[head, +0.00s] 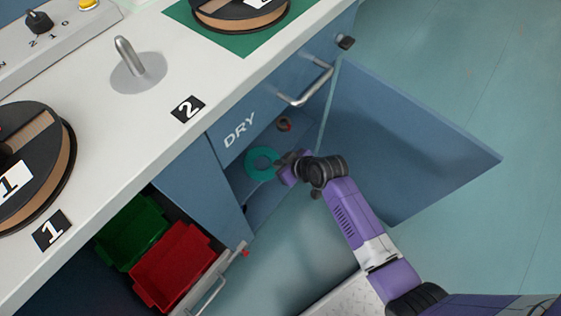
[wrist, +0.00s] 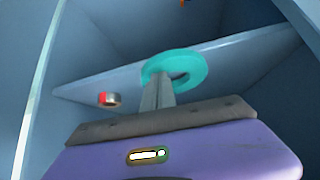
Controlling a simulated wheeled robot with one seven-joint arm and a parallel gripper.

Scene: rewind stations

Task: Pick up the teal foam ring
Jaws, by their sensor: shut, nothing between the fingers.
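The teal foam ring (head: 262,163) lies on a shelf inside the open cabinet marked DRY. It also shows in the wrist view (wrist: 188,65), just beyond my fingertips. My gripper (head: 283,165) reaches into the cabinet from the right, close beside the ring. In the wrist view my fingers (wrist: 157,88) are together with nothing between them. They overlap the ring's near left part in the picture; I cannot tell whether they touch it.
A small dark and red roll (head: 284,124) sits on the same shelf; it shows in the wrist view (wrist: 109,99) left of my fingers. The cabinet door (head: 410,145) stands open at right. A drawer below the counter holds green (head: 133,232) and red (head: 174,266) bins.

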